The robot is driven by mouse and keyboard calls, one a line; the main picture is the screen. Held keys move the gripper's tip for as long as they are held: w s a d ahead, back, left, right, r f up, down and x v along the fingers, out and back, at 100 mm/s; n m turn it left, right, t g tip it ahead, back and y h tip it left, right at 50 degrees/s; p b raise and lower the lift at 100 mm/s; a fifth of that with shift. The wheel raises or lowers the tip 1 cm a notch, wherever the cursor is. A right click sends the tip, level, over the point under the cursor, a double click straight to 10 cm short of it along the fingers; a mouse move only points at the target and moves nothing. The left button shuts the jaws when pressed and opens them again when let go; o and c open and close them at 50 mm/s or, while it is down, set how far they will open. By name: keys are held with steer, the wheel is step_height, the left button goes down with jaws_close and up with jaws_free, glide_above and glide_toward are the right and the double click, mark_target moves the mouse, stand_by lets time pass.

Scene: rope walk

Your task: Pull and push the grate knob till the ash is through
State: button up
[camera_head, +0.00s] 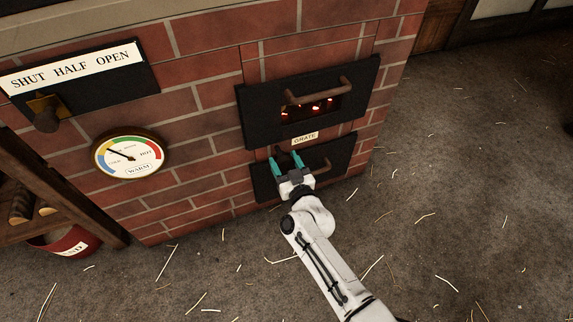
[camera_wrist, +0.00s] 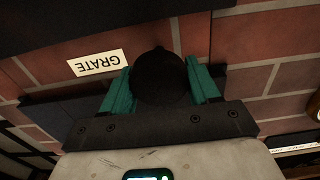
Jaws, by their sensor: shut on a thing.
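The dark round grate knob (camera_wrist: 160,78) sits between the two teal fingers of my gripper (camera_wrist: 161,88) in the wrist view. My gripper (camera_head: 286,163) is shut on it, low on the brick furnace front in the head view. The GRATE label (camera_head: 305,138) is just above the knob, and it also shows upside down in the wrist view (camera_wrist: 99,63). The fire door (camera_head: 258,125) above has a bar handle and a slot with orange embers glowing behind it. The lower black door (camera_head: 339,158) is partly hidden by my gripper. No ash can be made out.
A round dial (camera_head: 130,156) and a SHUT HALF OPEN plate (camera_head: 78,75) with a knob are on the bricks at left. A wooden shelf (camera_head: 60,185) and a red bucket (camera_head: 68,244) stand at lower left. The straw-strewn floor (camera_head: 450,200) at right is free.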

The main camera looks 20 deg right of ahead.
steer(key=shift+w+r, duration=0.15)
steer(key=shift+w, duration=0.05)
steer(key=o, duration=1.4)
steer(key=shift+o, duration=0.2)
steer(key=s+p, duration=0.3)
steer(key=s, duration=0.7)
steer(key=shift+s, duration=0.4)
